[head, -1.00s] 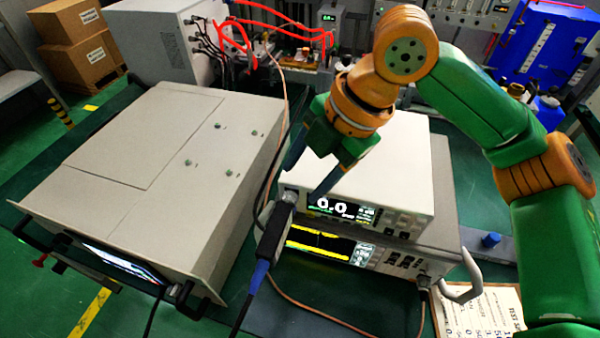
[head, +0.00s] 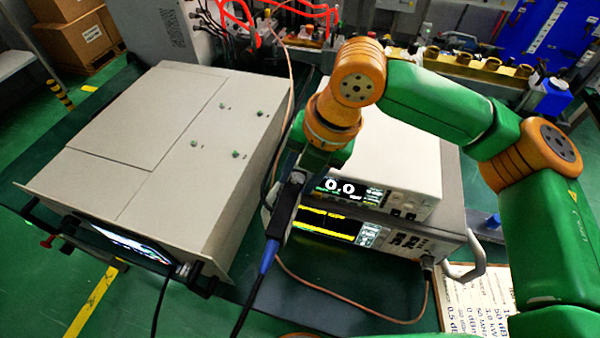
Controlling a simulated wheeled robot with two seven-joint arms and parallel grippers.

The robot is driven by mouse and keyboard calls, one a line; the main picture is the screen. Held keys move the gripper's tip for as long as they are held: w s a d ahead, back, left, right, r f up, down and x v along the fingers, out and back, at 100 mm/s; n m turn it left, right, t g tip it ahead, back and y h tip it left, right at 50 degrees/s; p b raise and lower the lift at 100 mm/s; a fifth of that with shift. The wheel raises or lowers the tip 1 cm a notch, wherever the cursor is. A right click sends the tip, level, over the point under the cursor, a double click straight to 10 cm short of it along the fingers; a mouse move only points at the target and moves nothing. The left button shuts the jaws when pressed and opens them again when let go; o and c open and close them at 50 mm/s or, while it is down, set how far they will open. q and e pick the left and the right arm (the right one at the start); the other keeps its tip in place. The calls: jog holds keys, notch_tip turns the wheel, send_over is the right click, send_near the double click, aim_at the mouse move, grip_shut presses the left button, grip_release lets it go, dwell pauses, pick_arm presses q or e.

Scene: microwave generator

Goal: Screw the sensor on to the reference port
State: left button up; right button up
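The sensor (head: 283,212) is a slim black body with a silvery connector end at its top and a blue sleeve and black cable at its lower end. It stands tilted in front of the left end of the white power meter (head: 408,180), whose display reads 0.0. The reference port is hidden behind the sensor's connector end, so I cannot tell whether the two are joined. My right gripper (head: 300,172) is right at the connector end. Its fingers are largely hidden, and I cannot tell whether they grip it. My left gripper is not in view.
The meter sits on a second instrument (head: 410,243) with a yellow trace and grey handles. A large beige unit (head: 150,150) stands to the left. A thin copper-coloured cable (head: 345,302) loops over the green bench in front. A printed sheet (head: 475,300) lies at lower right.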

grip_shut()
jog(key=shift+d+f+y, duration=0.1)
jog(key=shift+y, duration=0.2)
jog(key=shift+s+d+f+t+y+b, duration=0.15)
jog(key=shift+t+y+b, duration=0.15)
jog(key=shift+y, duration=0.25)
jog(key=shift+w+d+f+t+y+b, duration=0.1)
jog(key=shift+t+y+b, duration=0.15)
jog(key=shift+y, duration=0.3)
jog(key=shift+s+d+f+t+y+b, duration=0.1)
jog(key=shift+t+y+b, duration=0.1)
jog(key=shift+y+b, duration=0.35)
jog(key=shift+f+t+y+b, duration=0.15)
jog(key=shift+y+b, duration=0.25)
jog(key=shift+y, duration=0.25)
jog(key=shift+r+y+b, duration=0.15)
jog(key=shift+y+b, duration=0.2)
jog(key=shift+y, duration=0.15)
jog(key=shift+r, duration=0.1)
